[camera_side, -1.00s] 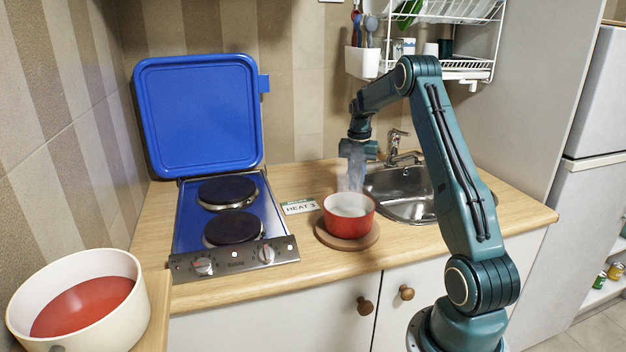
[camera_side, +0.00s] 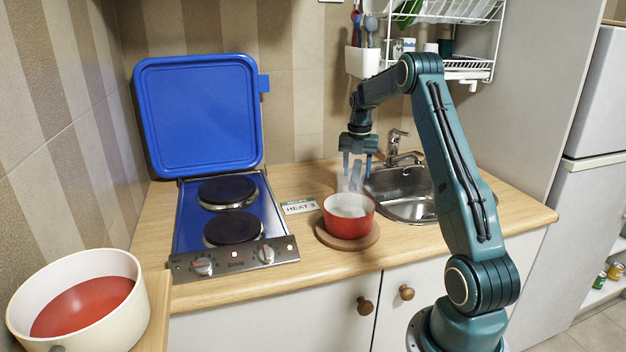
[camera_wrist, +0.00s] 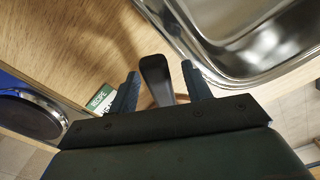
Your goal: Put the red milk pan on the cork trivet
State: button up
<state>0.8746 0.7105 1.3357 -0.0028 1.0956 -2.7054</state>
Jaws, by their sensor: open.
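The pan's body is hidden there by the gripper.
The hob (camera_side: 265,218) has two dark plates and knobs with red lights, and its blue lid (camera_side: 197,112) stands open. A recipe card (camera_side: 299,206) lies between hob and trivet. The sink (camera_side: 405,195) is at right. A cream pot (camera_side: 115,265) with red contents stands front left.

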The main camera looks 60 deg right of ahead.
notch_tip(320, 180, up, 12)
dwell(0.5)
dwell(0.5)
jog(key=s+a+r+m+t+h, duration=0.1)
jog(key=a+r+m, duration=0.35)
jog(key=a, duration=0.85)
jog(key=a+r+m+t, duration=0.1)
jog(key=a+r+m, duration=0.35)
jog(key=a, duration=0.75)
jog(key=s+a+f+m+t, duration=0.1)
jog(key=s+a+f+m, duration=0.2)
jog(key=s+a+m, duration=0.3)
jog(key=s+a+f+m+t+y, duration=0.1)
jog(key=s+a+f+m+t, duration=0.1)
jog(key=s+a+m, duration=0.4)
jog(key=s+a+f, duration=0.1)
jog(key=s+a, duration=0.3)
jog(key=a, duration=0.1)
jog(key=shift+s+a+f+t, duration=0.2)
jog(key=shift+s+f+t, duration=0.1)
jog(key=shift+f, duration=0.05)
